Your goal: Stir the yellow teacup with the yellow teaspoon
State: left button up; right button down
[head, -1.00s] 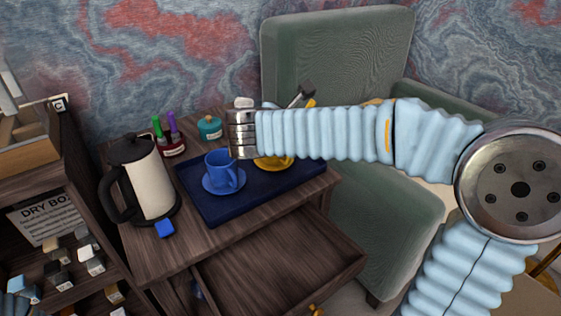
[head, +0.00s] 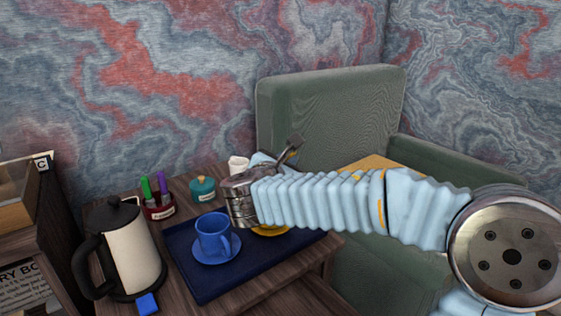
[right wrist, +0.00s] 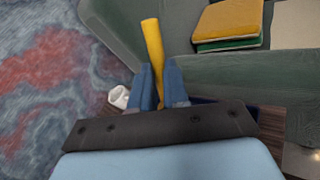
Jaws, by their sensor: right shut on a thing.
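In the right wrist view my right gripper (right wrist: 159,84) is shut on the handle of the yellow teaspoon (right wrist: 152,42). The handle sticks up and tilts slightly; the spoon's lower end is hidden. In the head view my right arm reaches across the tray, and its wrist hides the gripper's fingers and most of what lies behind. Only an edge of the yellow saucer (head: 271,231) shows below the arm. The yellow teacup cannot be made out, so I cannot tell whether the spoon is in it. My left gripper is not in view.
A blue cup (head: 214,235) on a blue saucer (head: 217,258) stands on the dark blue tray (head: 205,288). A kettle (head: 133,248), a blue block (head: 147,304), a pen holder (head: 160,211) and a teal pot (head: 203,189) are nearby. A green armchair (head: 325,115) stands behind.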

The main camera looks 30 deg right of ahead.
jog(key=shift+w+a+f+b, duration=0.15)
jog(key=shift+a+f+b, duration=0.15)
jog(key=shift+f+b, duration=0.9)
jog(key=shift+w+a+f+b, duration=0.1)
jog(key=shift+a+f+b, duration=0.2)
jog(key=shift+f+b, duration=0.85)
jog(key=shift+w+a+f+b, duration=0.25)
jog(key=shift+f+b, duration=0.35)
jog(key=shift+f, duration=1.1)
jog(key=shift+s+a, duration=0.1)
